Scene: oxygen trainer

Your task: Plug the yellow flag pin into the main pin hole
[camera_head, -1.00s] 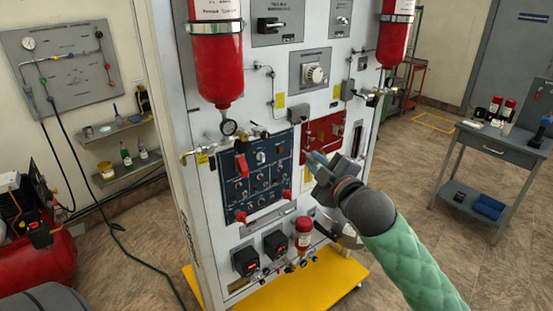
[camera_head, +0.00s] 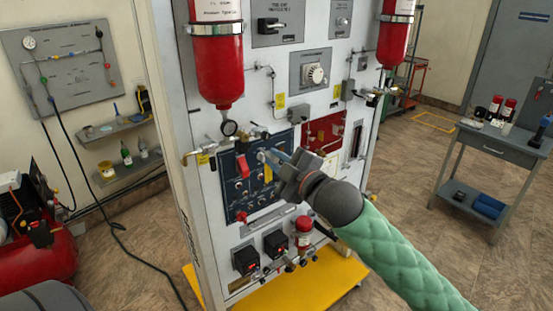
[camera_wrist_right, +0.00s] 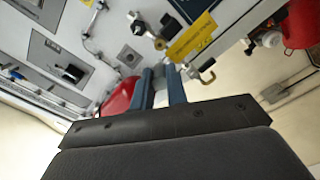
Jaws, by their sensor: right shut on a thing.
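My right gripper (camera_head: 272,155) is in front of the blue control panel (camera_head: 237,195), its blue fingers shut on the yellow flag pin. The pin's yellow flag (camera_head: 268,173) hangs below the fingertips in the head view. In the right wrist view the fingers (camera_wrist_right: 161,85) close on a grey piece, with a yellow flag (camera_wrist_right: 192,37) beyond them. A round silver fitting (camera_head: 261,157) on the panel lies close to the fingertips. I cannot pick out the main pin hole or tell whether the pin touches the panel. My left gripper is not in view.
A red flag (camera_head: 243,166) hangs left of my gripper. A red cylinder (camera_head: 217,70) with a gauge (camera_head: 229,128) is above. A red panel (camera_head: 323,132) is to the right. Black boxes (camera_head: 275,243) sit below. A grey cart (camera_head: 490,145) stands far right.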

